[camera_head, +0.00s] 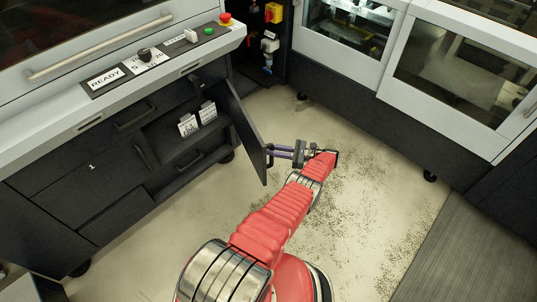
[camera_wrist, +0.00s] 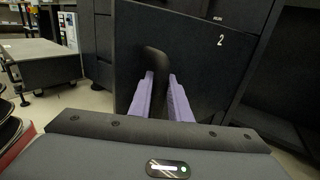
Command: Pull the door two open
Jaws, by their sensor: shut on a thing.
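Door two (camera_head: 245,131) is a dark panel that stands swung open from the front of the machine in the head view. In the wrist view the same door (camera_wrist: 190,50) carries a white "2" and a black curved handle (camera_wrist: 154,62). My gripper (camera_head: 271,153) has purple fingers and reaches the door from the right. In the wrist view its fingers (camera_wrist: 162,84) are shut on the handle. The fingers hide the handle's lower part. The open compartment (camera_head: 190,130) beside the door holds white labelled items.
The machine's drawers and a door marked "1" (camera_head: 92,167) lie to the left. A control panel (camera_head: 160,54) with buttons is above. White-framed machines (camera_head: 460,75) stand at the right. The floor (camera_head: 375,180) between is clear but speckled, with a grey mat (camera_head: 470,255) at lower right.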

